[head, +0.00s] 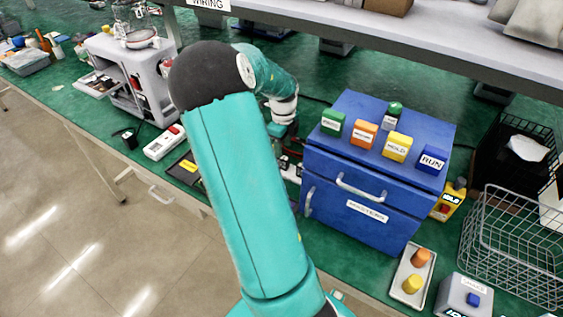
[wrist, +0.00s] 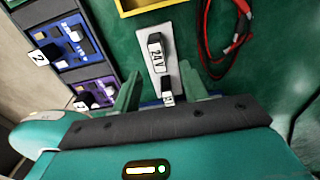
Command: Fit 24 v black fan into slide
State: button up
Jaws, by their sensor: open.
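A small black block with a white label reading 24V (wrist: 157,52), which looks like the 24 V black fan, is in the upper middle of the wrist view. It lies on or in a pale grey strip (wrist: 172,30) that may be the slide. I cannot tell how it is seated. A smaller black-and-white labelled piece (wrist: 168,97) is nearer to me on the same strip. My gripper (wrist: 161,84) is open, its two teal fingers on either side of the strip's near end. The fan is just beyond the fingertips. In the head view my arm hides most of this area.
Blue and purple switch panels (wrist: 65,45) stand to the left in the wrist view. A red and black cable (wrist: 240,35) lies to the right, and a yellow-edged tray (wrist: 122,10) is above. In the head view a blue drawer cabinet (head: 330,208) stands right of my arm.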

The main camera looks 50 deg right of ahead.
aim_at(282, 158)
jog(key=f, duration=0.6)
jog(key=shift+w+a+f, duration=0.1)
jog(key=shift+w+f, duration=0.1)
jog(key=shift+f, duration=0.05)
grip_shut()
jog(key=shift+r, duration=0.1)
